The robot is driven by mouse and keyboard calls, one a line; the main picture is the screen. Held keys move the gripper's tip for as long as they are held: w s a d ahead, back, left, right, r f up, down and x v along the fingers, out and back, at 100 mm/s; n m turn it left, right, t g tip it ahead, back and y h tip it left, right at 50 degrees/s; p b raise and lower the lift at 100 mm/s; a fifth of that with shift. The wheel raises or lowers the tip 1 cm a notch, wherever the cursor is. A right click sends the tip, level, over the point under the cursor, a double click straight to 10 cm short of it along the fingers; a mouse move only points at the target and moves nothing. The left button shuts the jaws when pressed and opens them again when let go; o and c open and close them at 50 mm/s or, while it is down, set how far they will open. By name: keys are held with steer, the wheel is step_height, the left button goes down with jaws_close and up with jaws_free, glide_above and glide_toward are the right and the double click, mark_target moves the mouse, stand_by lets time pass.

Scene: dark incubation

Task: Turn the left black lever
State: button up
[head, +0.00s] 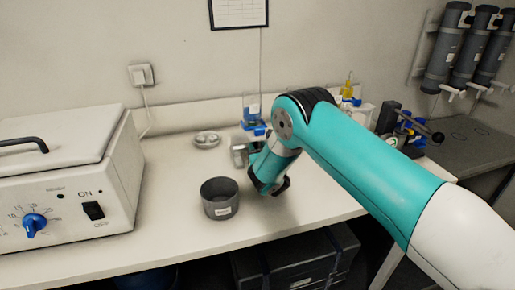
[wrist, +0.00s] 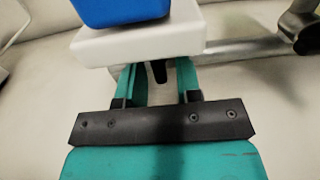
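A small black piece, apparently the lever (wrist: 160,74), shows in the wrist view below a white block (wrist: 140,44) with a blue part (wrist: 118,10) on top. My gripper (wrist: 158,85) has its teal fingers apart, one on each side of the black piece. I see a gap on both sides of it and cannot tell whether either finger touches. In the head view my arm bends down over the bench and hides most of the gripper and the lever. A blue item (head: 252,126) stands just behind my wrist there.
A dark grey pot (head: 220,198) stands left of my wrist, near the bench's front edge. A white machine (head: 70,185) with a blue knob fills the left. A glass dish (head: 206,140) lies behind. Black-knobbed equipment (head: 437,138) stands to the right. Bench between machine and pot is clear.

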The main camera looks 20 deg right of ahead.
steer(key=shift+o, duration=0.2)
steer(key=shift+r, duration=0.15)
steer(key=s+b, duration=0.2)
steer(key=s, duration=0.1)
steer(key=s+b, duration=0.4)
steer(key=s, duration=0.1)
steer(key=shift+s+a+f, duration=0.1)
steer(key=shift+s+f, duration=0.2)
steer(key=shift+f, duration=0.05)
steer(key=s+b, duration=0.3)
steer(key=b, duration=0.4)
steer(key=shift+b, duration=0.3)
steer(key=s+b, duration=0.4)
steer(key=b, duration=0.1)
steer(key=shift+s+r+b, duration=0.3)
steer(key=shift+s+b, duration=0.55)
steer(key=shift+b, duration=0.05)
